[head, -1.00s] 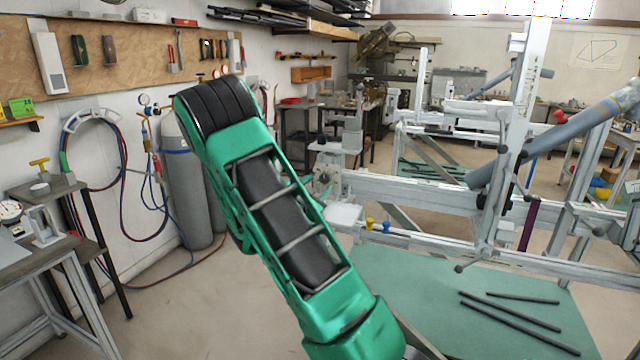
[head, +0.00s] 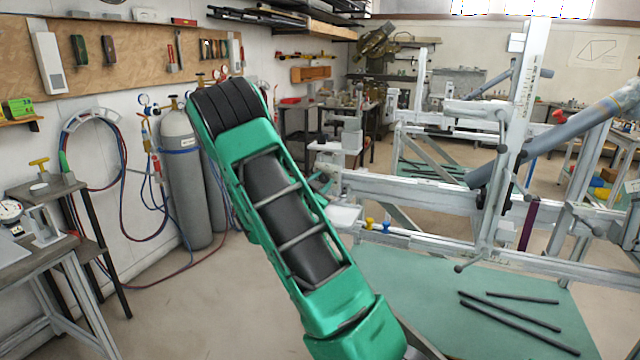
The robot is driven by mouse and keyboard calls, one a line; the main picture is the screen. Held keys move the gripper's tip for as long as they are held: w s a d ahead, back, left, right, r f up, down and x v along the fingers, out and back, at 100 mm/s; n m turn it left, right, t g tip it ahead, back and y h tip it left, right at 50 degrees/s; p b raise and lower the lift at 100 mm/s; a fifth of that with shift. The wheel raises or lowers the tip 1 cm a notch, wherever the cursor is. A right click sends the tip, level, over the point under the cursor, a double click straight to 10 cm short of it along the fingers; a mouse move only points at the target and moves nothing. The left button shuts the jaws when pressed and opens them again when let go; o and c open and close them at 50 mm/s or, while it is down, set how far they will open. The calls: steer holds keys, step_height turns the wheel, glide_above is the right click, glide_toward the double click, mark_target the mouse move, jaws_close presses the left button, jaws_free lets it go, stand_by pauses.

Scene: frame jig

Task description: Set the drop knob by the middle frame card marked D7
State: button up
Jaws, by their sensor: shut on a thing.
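The white frame jig (head: 420,190) stands on the right, with long rails, an upright post and grey-blue tubes clamped to it. Small yellow and blue knobs (head: 386,227) sit on its lower rail. I cannot tell which part of it is the drop knob. Green and yellow cards (head: 20,107) stand on a small wall shelf at the far left; their marks are too small to read, and I cannot make out D7. My green arm fills the middle of the head view and covers part of the jig's left end. My gripper is not visible.
A green mat (head: 420,310) with several dark rods (head: 510,310) lies under the jig. Grey gas cylinders (head: 185,180) and coiled hoses stand by the left wall. A small bench (head: 50,245) with a dial gauge is at the left. Floor between bench and mat is clear.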

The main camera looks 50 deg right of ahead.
steer(key=n, duration=0.5)
steer(key=shift+w+a+n, duration=0.1)
steer(key=shift+w+n, duration=0.05)
steer(key=shift+n, duration=0.15)
steer(key=n, duration=0.5)
steer(key=shift+w+r, duration=0.1)
steer(key=n, duration=0.5)
steer(key=shift+w+a+n, duration=0.1)
steer(key=shift+w+n, duration=0.05)
steer(key=shift+n, duration=0.25)
steer(key=shift+f+n, duration=0.2)
steer(key=shift+n, duration=2)
steer(key=shift+f, duration=0.1)
steer(key=o, duration=1)
